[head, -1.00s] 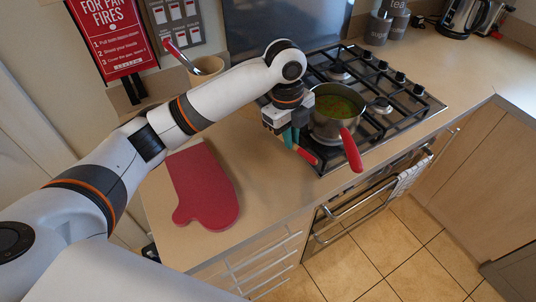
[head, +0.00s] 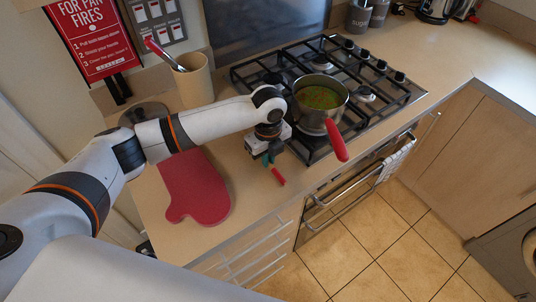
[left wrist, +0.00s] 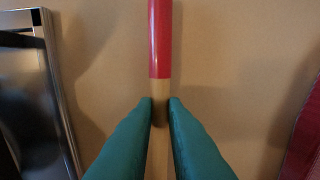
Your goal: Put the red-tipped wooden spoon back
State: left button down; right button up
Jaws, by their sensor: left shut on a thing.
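The red-tipped wooden spoon (left wrist: 160,45) is in my left gripper (left wrist: 160,103). The green fingers are shut on its pale wooden handle, just below the red end. In the head view my left gripper (head: 268,158) is over the counter by the hob's left front edge, and the spoon's red end (head: 278,176) sticks out below it toward the front. The rest of the spoon is hidden by the gripper. A tan utensil pot (head: 195,84) stands at the back left, with a red-handled utensil (head: 160,51) leaning in it. My right gripper is out of view.
A steel saucepan (head: 320,98) of green soup stands on the gas hob (head: 378,98), its red handle (head: 336,140) pointing forward. A red oven mitt (head: 196,190) lies on the counter. A dark round thing (head: 145,112) lies beside the pot. Canisters (head: 357,18) stand behind.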

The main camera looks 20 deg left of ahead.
pick_arm(q)
jog(key=c, duration=1.5)
grip_release()
jog(key=shift+r, duration=0.1)
notch_tip(320, 180, up, 12)
jog(key=shift+f+b, duration=0.1)
jog(key=shift+b, duration=1.1)
